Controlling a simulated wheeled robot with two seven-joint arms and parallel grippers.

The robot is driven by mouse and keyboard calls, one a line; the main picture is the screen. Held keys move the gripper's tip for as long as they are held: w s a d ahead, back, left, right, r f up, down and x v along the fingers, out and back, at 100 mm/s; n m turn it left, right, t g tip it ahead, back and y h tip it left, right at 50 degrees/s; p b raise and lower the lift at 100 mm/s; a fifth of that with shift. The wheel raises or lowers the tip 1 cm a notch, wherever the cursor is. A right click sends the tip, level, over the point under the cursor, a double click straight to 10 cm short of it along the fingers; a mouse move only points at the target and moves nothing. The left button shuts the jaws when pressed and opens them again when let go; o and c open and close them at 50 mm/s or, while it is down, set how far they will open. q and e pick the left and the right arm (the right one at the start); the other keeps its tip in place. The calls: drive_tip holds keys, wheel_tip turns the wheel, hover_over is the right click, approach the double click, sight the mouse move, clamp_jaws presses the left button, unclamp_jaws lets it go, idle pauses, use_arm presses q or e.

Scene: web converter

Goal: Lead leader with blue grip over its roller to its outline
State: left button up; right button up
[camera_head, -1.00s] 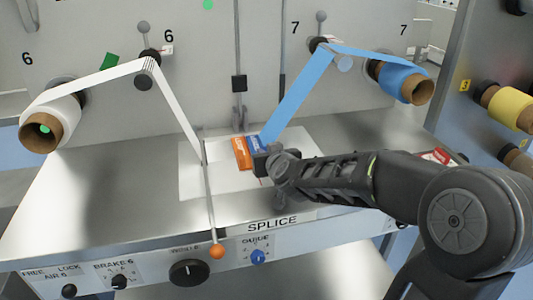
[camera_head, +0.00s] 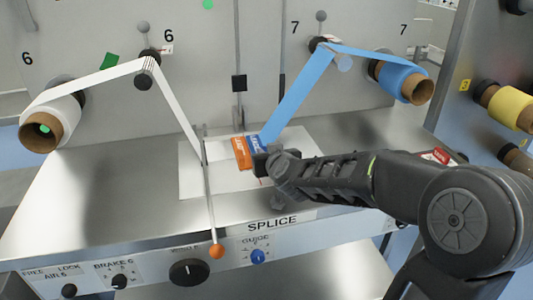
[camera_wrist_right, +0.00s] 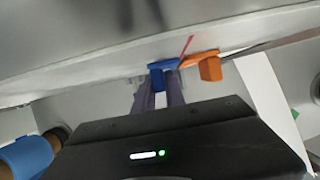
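My right gripper (camera_head: 263,160) is at the blue grip. In the right wrist view its fingers (camera_wrist_right: 160,85) meet the blue grip (camera_wrist_right: 163,65) at their tips and look closed on it; the orange grip (camera_wrist_right: 209,66) is just right. The outline under the grip is hidden. My left gripper is out of view.
A white web (camera_head: 175,105) comes down on the left from the white roll (camera_head: 50,120). A thin rod with an orange ball (camera_head: 217,251) stands before the sheet. Knobs line the front panel. The metal table (camera_head: 110,190) is clear at left.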

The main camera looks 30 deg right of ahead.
drive_tip(key=o, duration=0.5)
drive_tip(key=p+v, duration=0.1)
drive_tip(key=v, duration=0.6)
drive_tip(key=shift+r, duration=0.1)
drive_tip(key=shift+s+a, duration=0.2)
drive_tip(key=shift+s, duration=0.15)
